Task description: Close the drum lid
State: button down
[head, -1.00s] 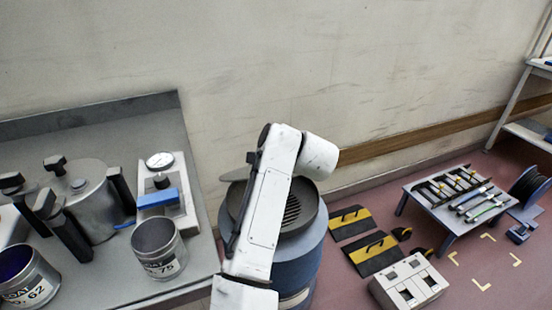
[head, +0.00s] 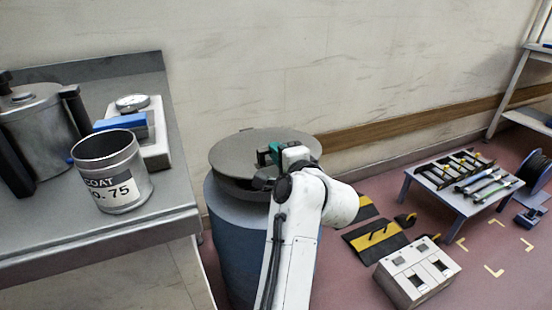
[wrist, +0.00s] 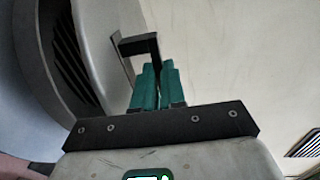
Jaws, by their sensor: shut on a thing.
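The blue drum (head: 232,228) stands on the floor beside the bench. Its round grey lid (head: 240,150) lies tilted over the drum top, with a dark gap showing below its near edge. My gripper (head: 268,157) is at the lid's right side, its teal fingers shut on the black lid handle. In the wrist view, the fingers (wrist: 158,68) are close together at the black handle (wrist: 139,44), which juts from the grey lid (wrist: 98,28). A dark slotted grille (wrist: 68,50) shows left of the lid. My arm hides part of the drum's right side.
The bench (head: 100,240) at left holds a can labelled No. 75 (head: 112,172) and a gauge box (head: 150,140). Right of the drum are black-yellow floor plates (head: 376,243), a grey box (head: 418,273) and a low tool table (head: 465,180). The wall is close behind.

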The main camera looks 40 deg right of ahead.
jog(key=shift+t, duration=0.7)
jog(key=shift+s+a+f+b, duration=0.1)
jog(key=shift+s+f+b, duration=0.1)
jog(key=shift+f+b, duration=1.05)
jog(key=shift+s+a+f+b, duration=0.15)
jog(key=shift+f+b, duration=0.65)
jog(key=shift+b, duration=0.75)
jog(key=shift+d+f, duration=0.15)
jog(key=shift+f, duration=0.05)
jog(key=c, duration=1.2)
grip_release()
jog(key=b+v, duration=0.1)
jog(key=v, duration=0.9)
jog(key=shift+s+a+b, duration=0.2)
jog(key=shift+s+b, duration=0.15)
